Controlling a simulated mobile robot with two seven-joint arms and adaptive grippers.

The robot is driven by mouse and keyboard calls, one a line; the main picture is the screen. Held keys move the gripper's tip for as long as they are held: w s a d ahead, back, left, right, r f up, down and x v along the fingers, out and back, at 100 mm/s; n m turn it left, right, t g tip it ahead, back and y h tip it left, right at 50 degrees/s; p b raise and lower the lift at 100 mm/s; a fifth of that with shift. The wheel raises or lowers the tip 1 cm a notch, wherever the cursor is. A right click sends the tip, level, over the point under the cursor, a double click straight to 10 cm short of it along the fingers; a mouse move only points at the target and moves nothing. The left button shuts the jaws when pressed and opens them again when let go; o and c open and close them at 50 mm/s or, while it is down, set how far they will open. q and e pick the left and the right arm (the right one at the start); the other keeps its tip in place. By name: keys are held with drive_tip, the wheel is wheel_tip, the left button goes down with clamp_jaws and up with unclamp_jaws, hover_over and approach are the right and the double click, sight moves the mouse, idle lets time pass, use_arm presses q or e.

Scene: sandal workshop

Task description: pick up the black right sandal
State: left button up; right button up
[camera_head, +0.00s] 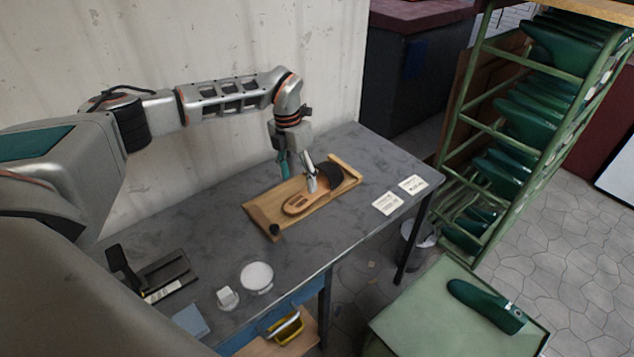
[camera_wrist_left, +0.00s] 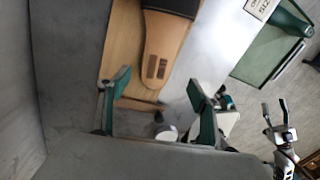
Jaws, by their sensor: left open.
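A sandal (camera_head: 299,205) with a tan sole and a wide black strap lies on a wooden board (camera_head: 262,207) on the grey table. Its strap end points to the back right. In the left wrist view the tan sole (camera_wrist_left: 162,45) shows at the top, with dark marks on it and part of the black strap cut off by the edge. My left gripper (camera_head: 298,176) is over the board, close to the sandal, open and empty. Its fingers (camera_wrist_left: 159,92) are spread apart in the wrist view. What looks like my right gripper (camera_wrist_left: 275,106) is at the right edge there, fingers apart.
Two white cards (camera_head: 387,203) lie right of the board. A white dish (camera_head: 257,276), white block (camera_head: 227,297) and black stand (camera_head: 155,276) are at the front left. A green rack (camera_head: 478,125) and a green table with a shoe last (camera_head: 487,305) stand to the right.

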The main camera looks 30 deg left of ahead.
sight(300, 201)
use_arm(q)
drive_tip(key=shift+a, duration=0.4)
drive_tip(key=f, duration=0.5)
drive_tip(key=d+f, duration=0.1)
drive_tip(key=f, duration=0.1)
drive_tip(key=shift+s+d+f, duration=0.1)
drive_tip(key=shift+s+f, duration=0.05)
drive_tip(key=shift+c, duration=0.4)
drive_tip(key=c, duration=1.4)
